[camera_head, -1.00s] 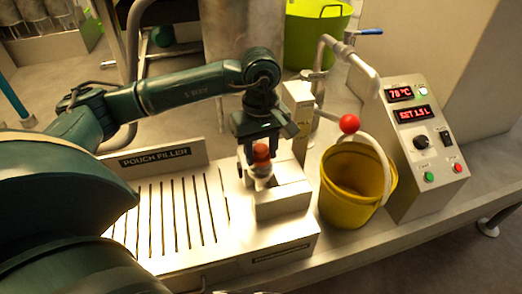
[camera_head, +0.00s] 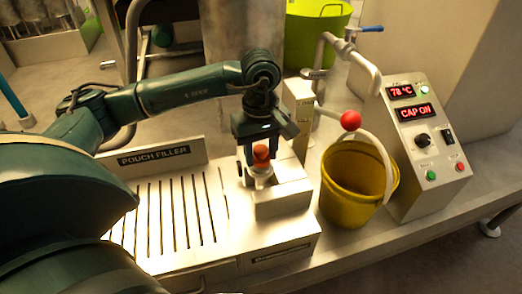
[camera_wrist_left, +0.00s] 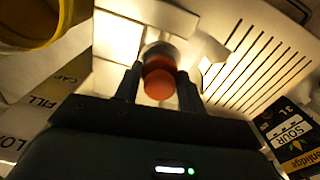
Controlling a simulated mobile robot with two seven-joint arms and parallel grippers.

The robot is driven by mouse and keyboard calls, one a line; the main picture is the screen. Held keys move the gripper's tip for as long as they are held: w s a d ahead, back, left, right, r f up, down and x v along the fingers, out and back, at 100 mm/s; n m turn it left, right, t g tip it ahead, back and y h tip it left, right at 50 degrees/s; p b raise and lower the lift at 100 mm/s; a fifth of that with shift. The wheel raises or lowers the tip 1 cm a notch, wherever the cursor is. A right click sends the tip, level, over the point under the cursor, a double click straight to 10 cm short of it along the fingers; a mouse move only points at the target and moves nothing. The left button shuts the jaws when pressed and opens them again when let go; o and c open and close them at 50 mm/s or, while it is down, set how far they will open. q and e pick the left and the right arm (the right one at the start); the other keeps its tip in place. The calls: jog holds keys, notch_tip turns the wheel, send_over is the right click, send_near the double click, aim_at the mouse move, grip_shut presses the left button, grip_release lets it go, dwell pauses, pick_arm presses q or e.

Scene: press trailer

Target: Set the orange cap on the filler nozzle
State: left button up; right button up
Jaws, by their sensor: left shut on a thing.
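The orange cap (camera_head: 261,152) is between the fingers of my left gripper (camera_head: 259,162), which is shut on it above the white block of the pouch filler. In the left wrist view the cap (camera_wrist_left: 159,84) sits between both fingertips, directly in line with a pale grey round piece (camera_wrist_left: 161,52) that looks like the filler nozzle. The cap and this piece look in contact, but the fingers partly hide the join, so I cannot tell how well the cap is seated. My right gripper is not in view.
A yellow bucket (camera_head: 348,205) stands right of the filler, near a red ball knob (camera_head: 350,121). A control box (camera_head: 422,150) reads "78 °C" and "CAP ON". The slotted drain tray (camera_head: 170,215) lies left. A "SOUR" pouch (camera_wrist_left: 291,135) shows in the wrist view.

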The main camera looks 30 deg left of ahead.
aim_at(261, 149)
pick_arm(q)
jog(key=shift+f, duration=0.15)
jog(key=o, duration=0.9)
jog(key=shift+o, duration=0.2)
jog(key=shift+r+p, duration=0.95)
jog(key=shift+r, duration=0.75)
jog(key=shift+r+p, duration=1.55)
jog(key=shift+r, duration=1.1)
jog(key=shift+r+p, duration=0.35)
jog(key=shift+r, duration=0.9)
jog(key=shift+s+f, duration=0.1)
